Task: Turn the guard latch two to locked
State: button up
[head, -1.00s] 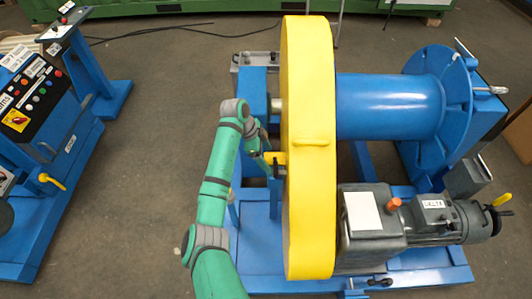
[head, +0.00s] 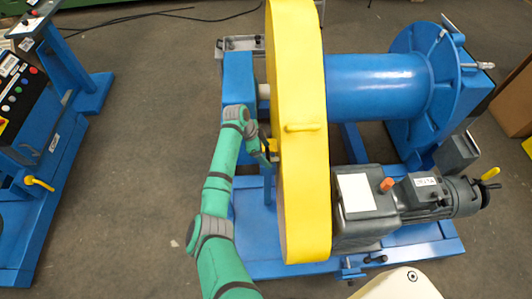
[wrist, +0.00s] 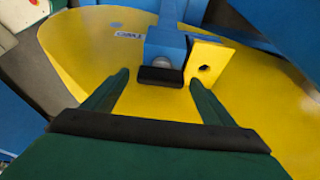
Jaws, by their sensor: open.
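The yellow chain guard (head: 300,185) stands upright in the middle of the head view and fills much of the wrist view (wrist: 85,55). On its face, the wrist view shows a blue block (wrist: 165,45) with a dark end piece (wrist: 160,76), beside a yellow tab (wrist: 206,62) with a hole. These look like the guard latch; its number and whether it is locked I cannot tell. My gripper (wrist: 158,78) is open, its green fingers to either side of the dark piece, with no clear contact. In the head view my gripper (head: 264,152) is at the guard's left side, partly hidden.
A blue drum (head: 375,88) and a grey motor (head: 435,195) are right of the guard on a blue frame (head: 290,268). A control console (head: 22,90) and a yellow lever (head: 38,183) are at the left. The floor (head: 130,140) between is clear.

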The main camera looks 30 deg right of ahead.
jog(key=shift+d+f, duration=0.1)
jog(key=shift+f, duration=0.1)
jog(key=c, duration=1.1)
jog(key=shift+o, duration=0.2)
jog(key=shift+n, duration=0.3)
jog(key=n+t, duration=0.1)
jog(key=n, duration=0.3)
jog(key=shift+s+t, duration=0.2)
jog(key=shift+t, duration=0.2)
jog(key=shift+n+t, duration=0.5)
jog(key=shift+n, duration=0.9)
jog(key=shift+r, duration=0.1)
